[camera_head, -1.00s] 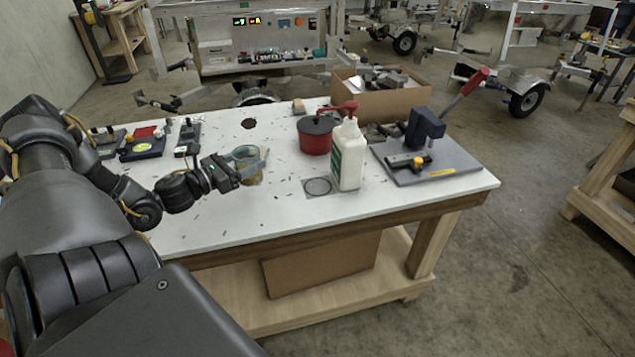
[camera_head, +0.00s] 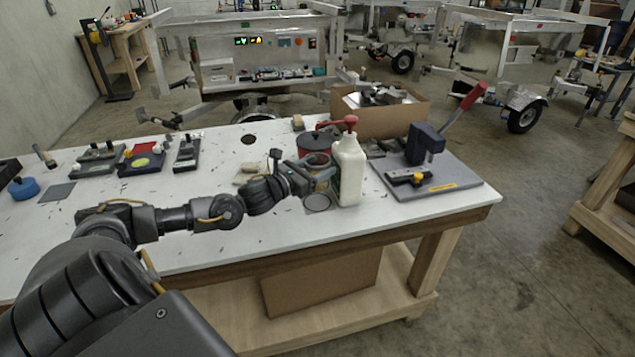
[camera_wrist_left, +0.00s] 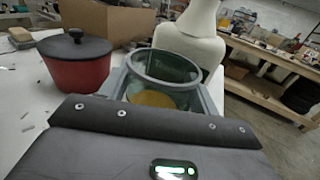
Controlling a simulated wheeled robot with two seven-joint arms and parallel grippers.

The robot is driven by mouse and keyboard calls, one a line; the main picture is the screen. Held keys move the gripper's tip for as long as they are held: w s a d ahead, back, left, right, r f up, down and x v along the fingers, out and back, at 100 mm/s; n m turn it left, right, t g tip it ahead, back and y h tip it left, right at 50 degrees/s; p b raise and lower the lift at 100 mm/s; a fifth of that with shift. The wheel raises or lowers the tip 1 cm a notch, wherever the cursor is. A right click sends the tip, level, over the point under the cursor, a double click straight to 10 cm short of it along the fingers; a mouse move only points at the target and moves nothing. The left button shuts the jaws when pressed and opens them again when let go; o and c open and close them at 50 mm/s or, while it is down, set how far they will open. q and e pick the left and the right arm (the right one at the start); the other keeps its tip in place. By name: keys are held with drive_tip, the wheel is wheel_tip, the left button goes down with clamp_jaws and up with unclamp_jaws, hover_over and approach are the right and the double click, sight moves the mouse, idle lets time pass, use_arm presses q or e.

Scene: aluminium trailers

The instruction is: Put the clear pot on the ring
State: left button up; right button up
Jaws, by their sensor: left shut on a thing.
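The clear pot (camera_head: 321,172) is a see-through cup with amber stuff in its bottom. It also shows in the left wrist view (camera_wrist_left: 162,70), upright between the fingers. My left gripper (camera_head: 312,176) is shut on it. The ring (camera_head: 317,203) is a dark circle on a grey square, flat on the white table. In the head view the pot appears just above the ring, close to the white bottle. I cannot tell the exact height of the pot over the table. My right gripper is not in view.
A white pump bottle (camera_head: 349,168) with a red top stands just right of the ring. A red pot (camera_head: 312,142) with a dark lid is behind. A lever press (camera_head: 424,150) on a grey plate stands at right. A cardboard box (camera_head: 408,118) is at the back.

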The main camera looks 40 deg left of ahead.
use_arm(q)
wheel_tip(320, 180, down, 2)
drive_tip(key=shift+s+a+f, duration=0.1)
wheel_tip(320, 180, down, 3)
drive_tip(key=shift+f+p, duration=0.1)
drive_tip(key=shift+p, duration=0.45)
drive_tip(key=shift+f, duration=0.3)
drive_tip(key=o, duration=0.8)
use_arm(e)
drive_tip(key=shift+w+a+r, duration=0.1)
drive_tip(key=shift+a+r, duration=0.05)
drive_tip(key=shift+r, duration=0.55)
